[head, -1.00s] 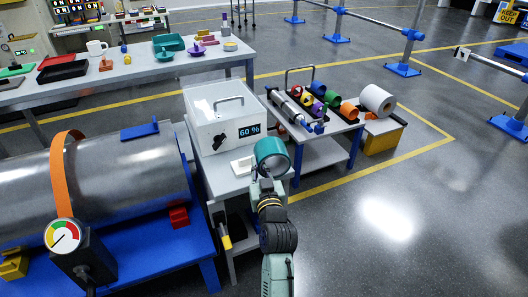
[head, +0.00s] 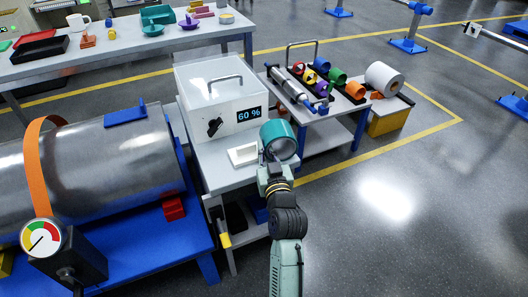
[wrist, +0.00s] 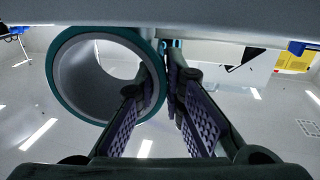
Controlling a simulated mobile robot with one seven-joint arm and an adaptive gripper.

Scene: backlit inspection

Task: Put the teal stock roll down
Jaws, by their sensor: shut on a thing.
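The teal stock roll (head: 279,140) is a short, thick hollow cylinder with a pale inside. In the head view it is at my gripper's tip, over or beside the right edge of the small grey bench (head: 213,178). In the wrist view the roll (wrist: 60,85) shows its open end, left of centre. My gripper (head: 268,165) is shut on the right side of the roll's wall. Its two purple-padded fingers (wrist: 170,72) meet the wall at their tips. I cannot tell whether the roll touches the bench.
A white square tray (head: 243,154) lies left of the roll. A clear-lidded box (head: 221,105) reading 60 % stands behind it. A rack of coloured rolls (head: 322,82) and a white roll (head: 384,79) stand at back right. A large metal cylinder (head: 90,170) fills the left.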

